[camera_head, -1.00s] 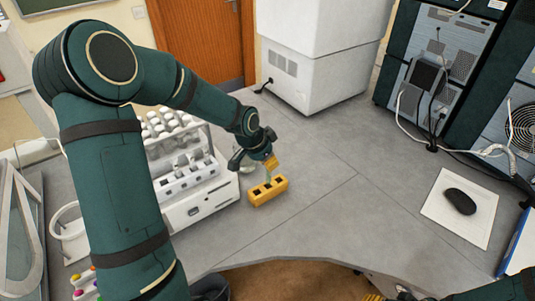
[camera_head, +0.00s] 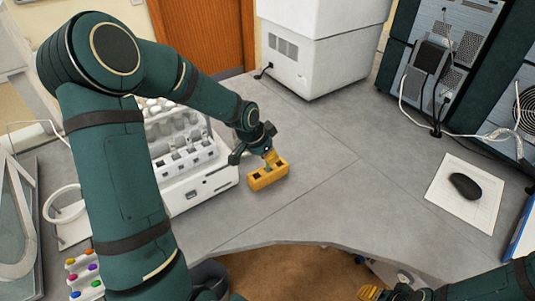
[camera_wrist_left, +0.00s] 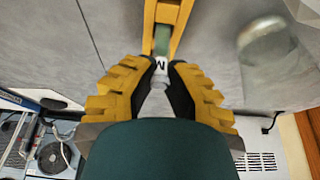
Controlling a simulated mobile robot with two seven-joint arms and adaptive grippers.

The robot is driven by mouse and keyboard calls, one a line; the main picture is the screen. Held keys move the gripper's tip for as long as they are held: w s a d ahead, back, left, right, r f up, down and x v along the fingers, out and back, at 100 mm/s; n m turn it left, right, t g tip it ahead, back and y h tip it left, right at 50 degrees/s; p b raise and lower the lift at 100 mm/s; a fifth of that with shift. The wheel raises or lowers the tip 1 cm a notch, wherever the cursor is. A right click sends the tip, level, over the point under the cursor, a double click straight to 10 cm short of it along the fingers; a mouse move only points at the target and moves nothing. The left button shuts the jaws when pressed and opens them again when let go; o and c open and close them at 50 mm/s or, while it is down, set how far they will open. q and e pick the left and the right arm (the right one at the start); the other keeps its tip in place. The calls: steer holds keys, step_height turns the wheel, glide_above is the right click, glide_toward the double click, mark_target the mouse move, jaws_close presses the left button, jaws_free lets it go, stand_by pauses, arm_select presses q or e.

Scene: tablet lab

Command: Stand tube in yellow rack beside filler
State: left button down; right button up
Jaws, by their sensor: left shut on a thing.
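The yellow rack (camera_head: 267,177) sits on the grey bench beside the white filler (camera_head: 205,185). My left gripper (camera_head: 268,153) is just above the rack. In the left wrist view my left gripper (camera_wrist_left: 160,85) is shut on the tube (camera_wrist_left: 161,65), gripping its pale, marked upper end. The tube's greenish lower part reaches into the frame of the yellow rack (camera_wrist_left: 150,14); how deep it sits is hidden. My right gripper (camera_head: 370,292) is at the bottom edge, partly cut off, away from the rack.
A clear glass vessel (camera_wrist_left: 265,50) stands beside the rack in the left wrist view. A white box-shaped machine (camera_head: 320,50) stands behind. A black mouse (camera_head: 465,186) lies on a white pad at right. The bench right of the rack is clear.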

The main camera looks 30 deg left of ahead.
arm_select(q)
steer(key=shift+f, duration=0.3)
steer(key=c, duration=1)
jaws_free()
steer(key=shift+r, duration=0.15)
steer(key=v, duration=1.2)
